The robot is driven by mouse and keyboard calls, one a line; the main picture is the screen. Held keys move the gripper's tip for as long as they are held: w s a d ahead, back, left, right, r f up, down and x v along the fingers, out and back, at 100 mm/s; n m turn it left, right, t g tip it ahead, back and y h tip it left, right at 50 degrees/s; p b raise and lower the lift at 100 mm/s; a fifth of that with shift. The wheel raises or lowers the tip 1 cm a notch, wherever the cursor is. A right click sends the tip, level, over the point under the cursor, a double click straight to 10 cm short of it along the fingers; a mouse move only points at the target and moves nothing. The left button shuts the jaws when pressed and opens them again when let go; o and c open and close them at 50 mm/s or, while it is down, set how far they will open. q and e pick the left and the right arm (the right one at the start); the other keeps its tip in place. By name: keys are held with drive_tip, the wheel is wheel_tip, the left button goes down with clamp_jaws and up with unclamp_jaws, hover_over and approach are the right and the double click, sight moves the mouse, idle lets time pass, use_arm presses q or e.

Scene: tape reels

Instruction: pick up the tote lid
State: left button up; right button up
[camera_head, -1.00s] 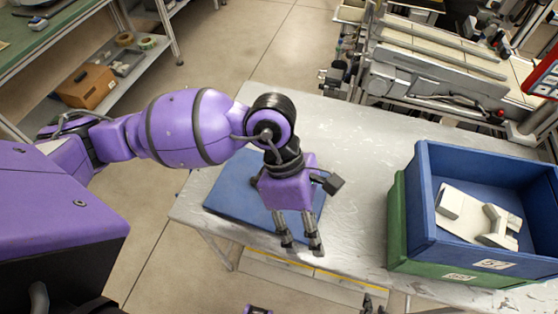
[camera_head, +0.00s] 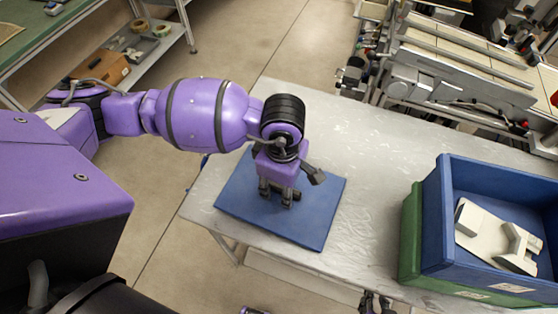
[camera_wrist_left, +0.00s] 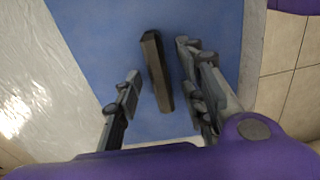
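The tote lid (camera_head: 315,222) is a flat blue panel lying on the grey table. A dark bar handle (camera_wrist_left: 157,70) stands out on it in the left wrist view, where the lid's blue face (camera_wrist_left: 100,45) fills the middle. My left gripper (camera_head: 277,197) is above the lid, pointing down. In the left wrist view its fingers (camera_wrist_left: 165,92) are open, one on each side of the handle, with gaps visible. In the head view the gripper hides part of the handle. My right gripper (camera_head: 376,302) shows only at the bottom edge, with its two fingertips apart.
The table (camera_head: 370,160) is clear between lid and totes. A conveyor-like machine (camera_head: 450,70) stands behind; shelving (camera_head: 165,50) is at upper left.

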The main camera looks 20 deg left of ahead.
use_arm(q)
clamp_jaws()
idle(0.4)
